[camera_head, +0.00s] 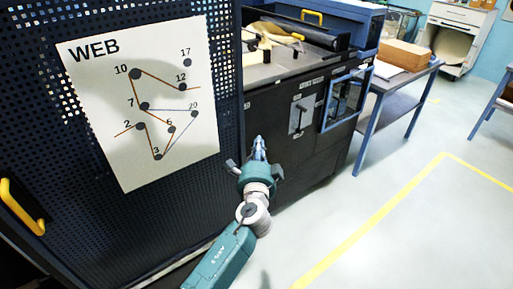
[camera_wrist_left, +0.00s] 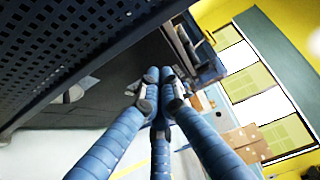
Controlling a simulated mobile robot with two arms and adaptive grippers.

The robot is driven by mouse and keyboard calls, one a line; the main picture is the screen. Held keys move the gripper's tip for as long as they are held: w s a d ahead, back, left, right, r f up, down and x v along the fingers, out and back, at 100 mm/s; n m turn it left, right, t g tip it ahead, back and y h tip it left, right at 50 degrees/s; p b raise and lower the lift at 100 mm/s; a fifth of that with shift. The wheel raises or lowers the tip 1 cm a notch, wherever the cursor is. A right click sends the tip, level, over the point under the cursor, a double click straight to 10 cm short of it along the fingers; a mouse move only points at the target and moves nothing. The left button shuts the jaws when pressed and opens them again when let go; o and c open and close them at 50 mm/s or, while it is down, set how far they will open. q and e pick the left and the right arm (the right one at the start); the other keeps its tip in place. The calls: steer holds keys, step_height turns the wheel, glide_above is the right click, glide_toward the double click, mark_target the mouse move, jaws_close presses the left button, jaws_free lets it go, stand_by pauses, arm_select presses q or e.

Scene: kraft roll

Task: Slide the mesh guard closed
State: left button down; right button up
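The mesh guard (camera_head: 60,150) is a large dark perforated panel filling the left of the head view. A yellow handle (camera_head: 22,207) is on its lower left, and a white WEB sheet (camera_head: 140,100) is on its face. The guard also shows at the upper left of the wrist view (camera_wrist_left: 70,45). My left gripper (camera_head: 259,145) is just right of the guard's right edge, in front of the dark machine, apart from the handle. Its blue fingers (camera_wrist_left: 158,85) converge with tips together and nothing visible between them. My right gripper is not in view.
The dark machine (camera_head: 285,115) has an open top with a roller, and a blue-framed panel (camera_head: 346,100) on its front. A blue table (camera_head: 405,80) with a cardboard box (camera_head: 407,54) stands behind. The floor at right is clear, with yellow lines (camera_head: 400,195).

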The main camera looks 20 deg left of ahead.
arm_select(q)
steer(key=w+a+p, duration=0.2)
steer(key=w+a, duration=0.2)
steer(key=shift+f, duration=0.1)
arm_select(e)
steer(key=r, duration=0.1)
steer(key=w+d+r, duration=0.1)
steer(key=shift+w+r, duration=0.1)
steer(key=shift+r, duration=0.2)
